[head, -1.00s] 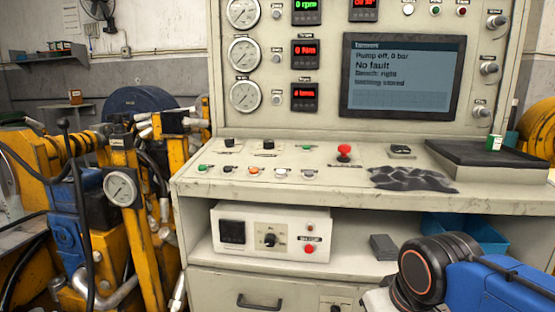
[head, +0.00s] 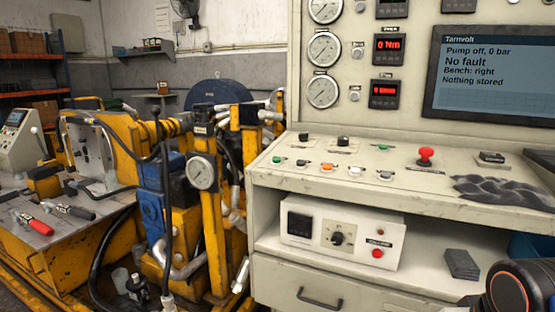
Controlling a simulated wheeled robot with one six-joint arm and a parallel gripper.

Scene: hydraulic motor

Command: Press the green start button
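In the head view, a green button (head: 277,160) sits at the left end of the front row on the sloping control desk (head: 330,182). A smaller green control (head: 383,147) sits further back, left of the red mushroom button (head: 425,156). The labels are too small to read, so I cannot tell which green one is marked start. The screen (head: 490,75) reads "Pump off, 0 bar", "No fault", "Bench: right", "Nothing stored". My gripper is out of view; only part of my arm shows at the bottom right corner, well away from the green buttons.
A crumpled dark cloth (head: 500,190) lies on the desk's right part. Below, a shelf holds a white control box (head: 340,233) and a grey block (head: 462,264). Yellow hydraulic machinery with a gauge (head: 201,173) stands left of the console, close to its side.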

